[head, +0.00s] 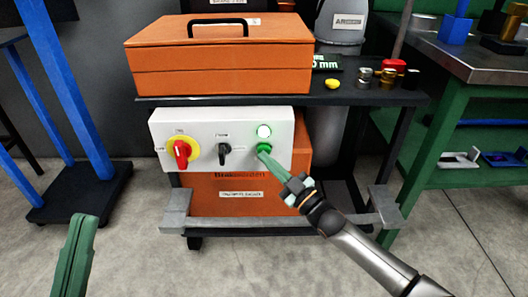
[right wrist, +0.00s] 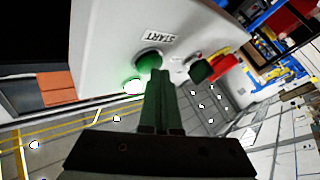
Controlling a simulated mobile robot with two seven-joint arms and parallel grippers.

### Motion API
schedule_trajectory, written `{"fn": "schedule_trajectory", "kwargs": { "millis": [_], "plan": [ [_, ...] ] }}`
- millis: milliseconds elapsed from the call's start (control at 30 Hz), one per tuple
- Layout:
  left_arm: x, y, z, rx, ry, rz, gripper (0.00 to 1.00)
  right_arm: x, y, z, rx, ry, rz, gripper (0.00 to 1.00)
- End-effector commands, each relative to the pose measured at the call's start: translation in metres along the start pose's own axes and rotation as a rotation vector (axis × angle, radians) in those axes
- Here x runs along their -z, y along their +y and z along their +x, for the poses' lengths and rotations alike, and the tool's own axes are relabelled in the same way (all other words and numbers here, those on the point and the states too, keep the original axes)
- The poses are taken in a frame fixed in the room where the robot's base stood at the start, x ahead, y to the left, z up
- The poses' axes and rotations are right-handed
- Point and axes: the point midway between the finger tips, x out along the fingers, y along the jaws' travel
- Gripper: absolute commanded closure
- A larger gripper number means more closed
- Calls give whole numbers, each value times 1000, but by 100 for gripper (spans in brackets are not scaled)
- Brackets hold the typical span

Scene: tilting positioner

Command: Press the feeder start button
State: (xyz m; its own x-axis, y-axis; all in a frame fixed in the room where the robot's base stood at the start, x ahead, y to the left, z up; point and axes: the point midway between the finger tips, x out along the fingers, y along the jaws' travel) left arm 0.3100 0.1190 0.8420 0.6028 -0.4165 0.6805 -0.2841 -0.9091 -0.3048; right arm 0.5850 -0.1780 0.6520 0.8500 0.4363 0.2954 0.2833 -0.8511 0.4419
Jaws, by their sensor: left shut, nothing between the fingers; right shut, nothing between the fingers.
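The feeder start button (head: 264,147) is green and sits at the right end of a white control box (head: 210,118). In the right wrist view the green button (right wrist: 149,60) sits beside a START label (right wrist: 160,37). My right gripper (head: 265,158) is shut and empty, its fingertips at the button's lower edge in the head view. In the right wrist view its fingers (right wrist: 160,78) point at the button; I cannot tell whether they press it. A lamp (head: 264,131) above the button glows white with a green rim. My left gripper (head: 85,222) is shut and empty at lower left.
The box also carries a red rotary switch (head: 181,152) on a yellow plate and a black selector (head: 224,152). An orange toolbox (head: 220,72) stands on the dark cart top (head: 215,101) above. A green workbench (head: 450,62) is at right. Floor in front is clear.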

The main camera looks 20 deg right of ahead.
Motion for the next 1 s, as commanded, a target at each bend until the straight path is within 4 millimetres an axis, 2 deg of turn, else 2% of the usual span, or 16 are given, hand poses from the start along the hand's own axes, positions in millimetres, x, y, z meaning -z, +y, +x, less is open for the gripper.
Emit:
{"fn": "schedule_trajectory", "kwargs": {
  "millis": [300,700,1000],
  "plan": [
    [10,-4,10,-3,-1,1,100,9,-6,-10,0,-2,1,100],
    [11,-4,11,-9,-1,2,100,11,-9,-13,0,0,1,100],
    [26,-11,26,-9,-1,2,100,27,-23,-33,0,-2,3,100]
  ]
}}
